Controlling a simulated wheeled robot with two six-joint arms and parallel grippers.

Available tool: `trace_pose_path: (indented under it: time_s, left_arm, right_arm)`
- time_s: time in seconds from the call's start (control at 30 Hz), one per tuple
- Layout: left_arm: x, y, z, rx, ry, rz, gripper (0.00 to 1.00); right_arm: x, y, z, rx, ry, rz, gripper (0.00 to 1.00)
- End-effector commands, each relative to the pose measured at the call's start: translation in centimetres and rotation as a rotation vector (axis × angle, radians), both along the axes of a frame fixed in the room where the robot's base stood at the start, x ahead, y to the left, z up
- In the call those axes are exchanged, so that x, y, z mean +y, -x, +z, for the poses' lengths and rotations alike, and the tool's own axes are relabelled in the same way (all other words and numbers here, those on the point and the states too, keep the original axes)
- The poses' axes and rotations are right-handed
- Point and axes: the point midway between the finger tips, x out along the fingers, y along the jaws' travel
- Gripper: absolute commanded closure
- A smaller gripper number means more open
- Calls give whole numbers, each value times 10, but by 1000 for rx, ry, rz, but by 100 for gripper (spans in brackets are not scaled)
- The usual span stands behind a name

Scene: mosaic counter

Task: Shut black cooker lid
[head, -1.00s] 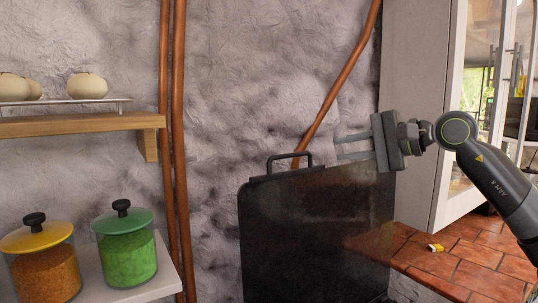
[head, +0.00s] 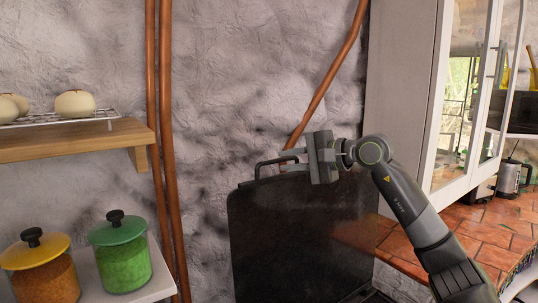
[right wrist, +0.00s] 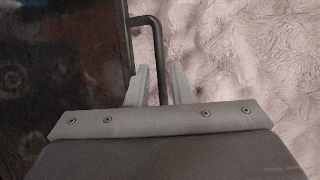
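The black cooker lid (head: 285,238) stands upright in front of the stone wall, raised open. Its dark bar handle (head: 262,164) is on its top edge. My right gripper (head: 289,160) is at the handle, coming from the right. In the right wrist view the handle (right wrist: 151,30) runs down between the two fingers of the gripper (right wrist: 159,82), with a gap visible beside it, so the fingers are open around it. The lid's dark face (right wrist: 60,65) fills the left of that view. My left gripper is not in view.
Copper pipes (head: 167,170) run up the wall left of the lid. Jars with green (head: 122,268) and yellow (head: 40,278) lids stand on a lower left shelf. A white cabinet (head: 400,110) hangs right, above a tiled counter (head: 470,240).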

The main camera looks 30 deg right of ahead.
Motion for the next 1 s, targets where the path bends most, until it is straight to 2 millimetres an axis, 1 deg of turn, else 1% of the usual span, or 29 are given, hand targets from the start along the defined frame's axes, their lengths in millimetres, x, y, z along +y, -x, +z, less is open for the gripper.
trace_pose_path:
  time_s: [0.03,0.1,0.3,0.4,0.6,0.83,0.87,1.0]
  left_arm:
    - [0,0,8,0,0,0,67]
    - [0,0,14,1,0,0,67]
    - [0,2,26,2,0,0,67]
    - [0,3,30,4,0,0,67]
    - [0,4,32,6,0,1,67]
    - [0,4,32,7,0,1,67]
    - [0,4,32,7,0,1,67]
    - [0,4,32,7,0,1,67]
  right_arm:
    - [6,-6,2,2,-5,4,80]
    - [10,-16,-1,2,-6,2,80]
    - [23,-37,-8,2,-4,2,80]
    - [28,-45,-11,2,-3,0,80]
    - [32,-51,-15,0,0,0,80]
    - [32,-52,-16,0,0,0,80]
    - [32,-52,-16,0,0,0,82]
    - [32,-52,-16,0,0,0,100]
